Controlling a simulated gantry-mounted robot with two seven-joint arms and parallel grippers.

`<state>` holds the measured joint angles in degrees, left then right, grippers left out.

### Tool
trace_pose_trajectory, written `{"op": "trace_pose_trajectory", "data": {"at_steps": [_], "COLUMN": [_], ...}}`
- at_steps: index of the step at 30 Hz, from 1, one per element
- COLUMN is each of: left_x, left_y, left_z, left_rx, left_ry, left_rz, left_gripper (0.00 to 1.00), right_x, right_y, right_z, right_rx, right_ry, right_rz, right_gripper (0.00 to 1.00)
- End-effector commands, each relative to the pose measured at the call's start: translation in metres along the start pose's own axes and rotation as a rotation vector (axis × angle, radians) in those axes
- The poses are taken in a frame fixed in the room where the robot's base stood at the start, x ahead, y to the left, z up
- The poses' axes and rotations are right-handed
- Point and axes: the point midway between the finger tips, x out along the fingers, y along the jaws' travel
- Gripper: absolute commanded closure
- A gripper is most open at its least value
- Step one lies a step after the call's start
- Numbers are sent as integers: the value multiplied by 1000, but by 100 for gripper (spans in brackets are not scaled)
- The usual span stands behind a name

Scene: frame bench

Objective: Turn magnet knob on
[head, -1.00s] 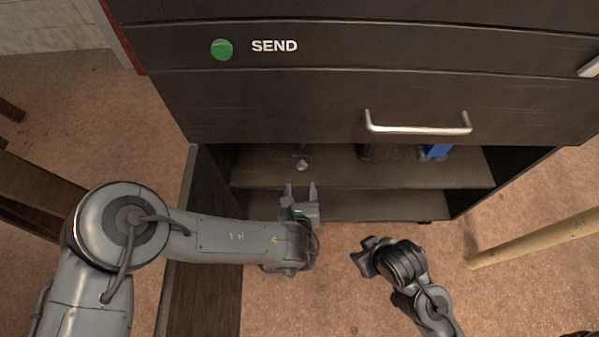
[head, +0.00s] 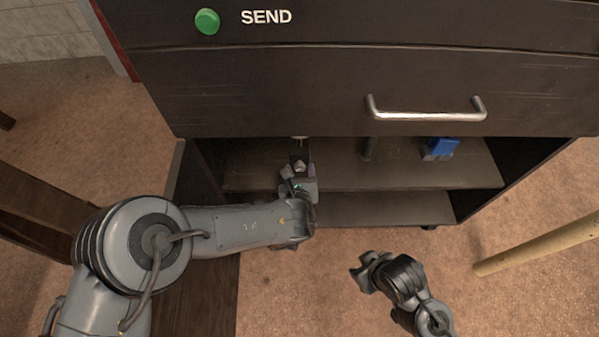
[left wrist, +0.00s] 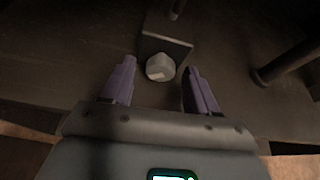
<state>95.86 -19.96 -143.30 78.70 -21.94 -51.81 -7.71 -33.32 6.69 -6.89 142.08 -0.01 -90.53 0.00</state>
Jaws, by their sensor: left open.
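The magnet knob (left wrist: 160,68) is a pale faceted knob on the front of a small dark block (left wrist: 168,47), seen in the left wrist view. My left gripper (left wrist: 160,85) is open, with one purple finger on each side of the view. The knob lies between and just beyond the fingertips, and I see no contact. In the head view my left gripper (head: 300,160) reaches under the drawer to the shelf, and mostly hides the knob. My right gripper (head: 365,270) hangs empty in front of the bench; its jaws are too small to judge.
The shelf (head: 455,174) also bears a blue block (head: 440,149) and a dark post (head: 368,147) to the right. Above are a drawer with a metal handle (head: 427,115) and a green SEND button (head: 207,21). A wooden pole (head: 535,243) lies at the right.

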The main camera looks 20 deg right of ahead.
Motion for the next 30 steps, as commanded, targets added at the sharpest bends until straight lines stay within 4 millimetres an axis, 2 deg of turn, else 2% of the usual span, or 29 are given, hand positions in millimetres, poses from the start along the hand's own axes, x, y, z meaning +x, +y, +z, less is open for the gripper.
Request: {"op": "trace_pose_trajectory", "data": {"at_steps": [4, 15, 20, 30], "left_x": [0, 0, 0, 0], "left_y": [0, 0, -1, -3], "left_z": [0, 0, 0, -1], "left_rx": [0, 0, 40, 329], "left_ry": [0, 0, 0, 1], "left_rz": [0, 0, 19, 138], "left_gripper": [41, 97, 97, 97], "right_x": [0, 0, -2, -1], "right_y": [0, 0, 1, 2], "right_z": [-1, -1, -1, -1], "right_rx": [0, -1, -4, -6], "right_ry": [1, 2, 1, 1], "right_rz": [0, 1, 4, 5], "right_gripper": [57, 57, 57, 57]}}
